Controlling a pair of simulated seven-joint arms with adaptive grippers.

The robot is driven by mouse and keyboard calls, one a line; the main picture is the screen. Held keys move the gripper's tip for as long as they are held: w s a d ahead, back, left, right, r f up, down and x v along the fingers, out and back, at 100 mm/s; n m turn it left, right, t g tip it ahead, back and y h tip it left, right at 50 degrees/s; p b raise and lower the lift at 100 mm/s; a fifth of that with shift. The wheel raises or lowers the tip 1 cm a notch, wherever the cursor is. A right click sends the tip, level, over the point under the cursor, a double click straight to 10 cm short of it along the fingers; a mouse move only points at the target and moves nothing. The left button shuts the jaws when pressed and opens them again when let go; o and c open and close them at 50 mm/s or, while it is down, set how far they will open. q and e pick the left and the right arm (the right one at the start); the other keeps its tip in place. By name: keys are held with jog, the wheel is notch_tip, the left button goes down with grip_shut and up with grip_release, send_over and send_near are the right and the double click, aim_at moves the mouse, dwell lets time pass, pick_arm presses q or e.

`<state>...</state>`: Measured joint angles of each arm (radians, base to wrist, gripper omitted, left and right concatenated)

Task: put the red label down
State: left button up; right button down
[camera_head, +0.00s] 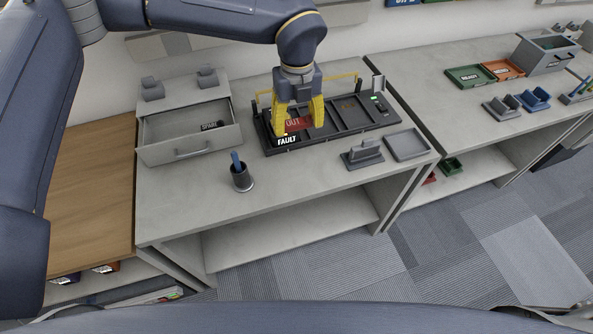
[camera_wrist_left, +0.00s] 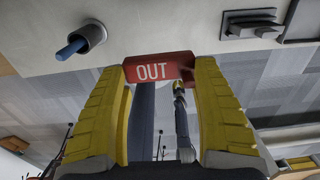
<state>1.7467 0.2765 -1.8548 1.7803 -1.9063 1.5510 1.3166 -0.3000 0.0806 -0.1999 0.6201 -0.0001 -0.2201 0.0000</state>
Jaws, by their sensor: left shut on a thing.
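The red label (camera_head: 299,124), marked OUT, is between the yellow fingers of my left gripper (camera_head: 299,119). In the left wrist view the red label (camera_wrist_left: 152,69) spans the gap between both fingertips (camera_wrist_left: 159,75), and the gripper is shut on it. In the head view it appears over the left part of a black tray (camera_head: 349,116) with compartments; whether it touches the tray is unclear. A black FAULT label (camera_head: 287,141) shows at the tray's front left. The fingers partly hide the red label.
An open drawer (camera_head: 188,147) with a SPARE label stands to the left. A dark pen cup (camera_head: 242,178), a grey stand (camera_head: 362,155) and a shallow grey tray (camera_head: 407,145) are near the front edge. Yellow rails (camera_head: 339,77) run along the black tray's back. Table front between cup and stand is clear.

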aim_at(297, 175)
pick_arm(q)
notch_tip(297, 175, down, 20)
jog(key=shift+r, duration=0.2)
dwell(0.6)
jog(key=shift+f, duration=0.15)
jog(key=o, duration=0.9)
notch_tip(297, 175, up, 12)
jog(key=shift+r, duration=0.15)
